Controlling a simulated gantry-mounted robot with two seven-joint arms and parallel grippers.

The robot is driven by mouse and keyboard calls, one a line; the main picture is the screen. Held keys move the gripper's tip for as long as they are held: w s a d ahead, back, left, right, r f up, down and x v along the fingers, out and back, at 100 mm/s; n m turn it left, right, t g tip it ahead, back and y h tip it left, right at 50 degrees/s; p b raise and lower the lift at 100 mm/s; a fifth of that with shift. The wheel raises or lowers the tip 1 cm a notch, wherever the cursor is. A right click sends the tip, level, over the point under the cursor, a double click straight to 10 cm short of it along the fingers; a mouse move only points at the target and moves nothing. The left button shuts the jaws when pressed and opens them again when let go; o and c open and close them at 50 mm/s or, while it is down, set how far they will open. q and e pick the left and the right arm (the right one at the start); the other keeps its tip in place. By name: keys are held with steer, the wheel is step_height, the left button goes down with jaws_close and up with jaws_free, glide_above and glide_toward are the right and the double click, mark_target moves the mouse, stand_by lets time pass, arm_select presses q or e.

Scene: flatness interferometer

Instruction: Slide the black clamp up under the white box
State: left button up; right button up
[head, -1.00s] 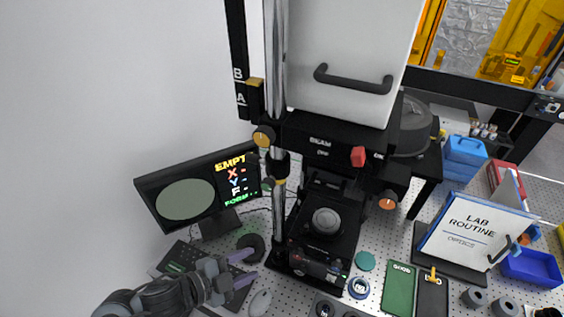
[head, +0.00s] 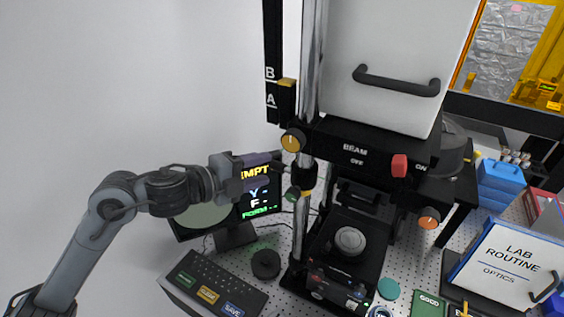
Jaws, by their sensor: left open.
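The black clamp (head: 304,172) is a collar around the shiny vertical post (head: 303,222), with a green knob (head: 292,194) at its lower left. The white box (head: 395,65), with a black handle, is higher up on a black carriage labelled BEAM (head: 355,148). A short stretch of post seems to show between the clamp and the carriage's yellow knob (head: 293,140). My left gripper (head: 272,171) is open and empty, just left of the clamp and about level with it, its purple fingers pointing right. Whether they touch the clamp I cannot tell. My right gripper is out of view.
A monitor (head: 186,232) stands behind my left arm, partly covered by it. A keypad box (head: 215,287) and a dark round puck (head: 266,264) lie below. The black base carries a grey round part (head: 349,240). The wall side at left is clear.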

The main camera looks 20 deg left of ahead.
mark_target(272, 167)
arm_select(q)
steer(key=shift+p+x, duration=0.6)
steer(key=shift+x, duration=2.8)
jaws_close()
